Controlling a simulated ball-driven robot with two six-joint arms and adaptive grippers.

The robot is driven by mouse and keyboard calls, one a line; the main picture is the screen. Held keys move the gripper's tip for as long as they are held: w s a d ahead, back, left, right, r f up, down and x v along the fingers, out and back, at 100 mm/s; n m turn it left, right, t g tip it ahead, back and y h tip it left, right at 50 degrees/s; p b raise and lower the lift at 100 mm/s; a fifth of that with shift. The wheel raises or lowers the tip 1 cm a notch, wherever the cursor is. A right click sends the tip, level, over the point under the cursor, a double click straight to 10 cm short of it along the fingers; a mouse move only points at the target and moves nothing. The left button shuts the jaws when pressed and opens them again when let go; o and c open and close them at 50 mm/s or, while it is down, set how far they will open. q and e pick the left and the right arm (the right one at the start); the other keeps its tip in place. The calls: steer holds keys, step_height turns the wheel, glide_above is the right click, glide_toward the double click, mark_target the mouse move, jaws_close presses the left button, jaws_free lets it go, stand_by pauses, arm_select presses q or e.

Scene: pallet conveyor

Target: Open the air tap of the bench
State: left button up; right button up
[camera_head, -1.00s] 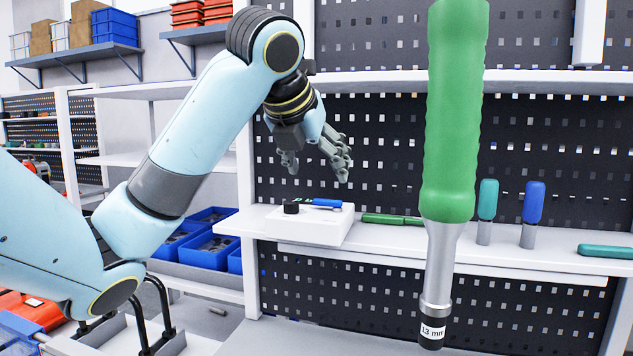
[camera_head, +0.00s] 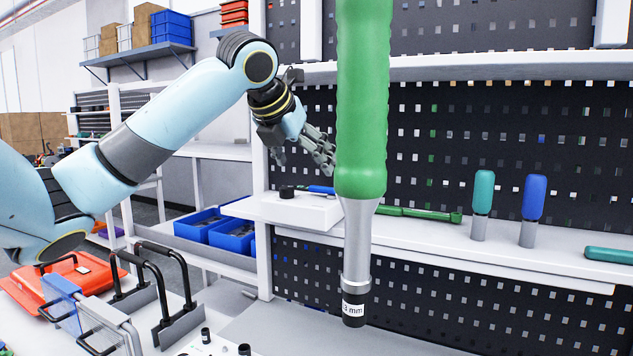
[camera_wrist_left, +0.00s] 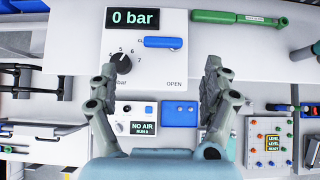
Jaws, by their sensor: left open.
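The air tap is a blue lever (camera_wrist_left: 165,42) on a white panel box (camera_wrist_left: 148,76), lying level beside a partly hidden label starting "CL"; "OPEN" is printed lower down. The panel display (camera_wrist_left: 145,18) reads 0 bar, and a black numbered knob (camera_wrist_left: 123,63) sits left of the lever. In the head view the white box (camera_head: 292,210) stands on the bench shelf, with the lever (camera_head: 320,189) partly behind a green tool. My left gripper (camera_head: 303,162) is above the box. In the wrist view its fingers (camera_wrist_left: 160,85) are spread and empty, below the lever. My right gripper is out of view.
A large green-handled 13 mm tool (camera_head: 362,110) hangs close in front of the head camera. Teal (camera_head: 482,192) and blue (camera_head: 533,197) handled tools stand on the shelf. A green tool (camera_wrist_left: 238,19) lies right of the box. A "NO AIR" unit (camera_wrist_left: 136,117) shows below the panel.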

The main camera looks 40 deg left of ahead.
mark_target(321, 187)
arm_select(q)
steer(key=p+x, duration=0.1)
steer(key=x, duration=0.6)
steer(key=shift+w+d+p, duration=0.15)
steer(key=shift+w+p, duration=0.15)
steer(key=shift+p, duration=0.05)
steer(key=shift+w+f, duration=0.2)
steer(key=shift+f, duration=0.15)
steer(key=shift+c, duration=0.6)
steer(key=c, duration=1.1)
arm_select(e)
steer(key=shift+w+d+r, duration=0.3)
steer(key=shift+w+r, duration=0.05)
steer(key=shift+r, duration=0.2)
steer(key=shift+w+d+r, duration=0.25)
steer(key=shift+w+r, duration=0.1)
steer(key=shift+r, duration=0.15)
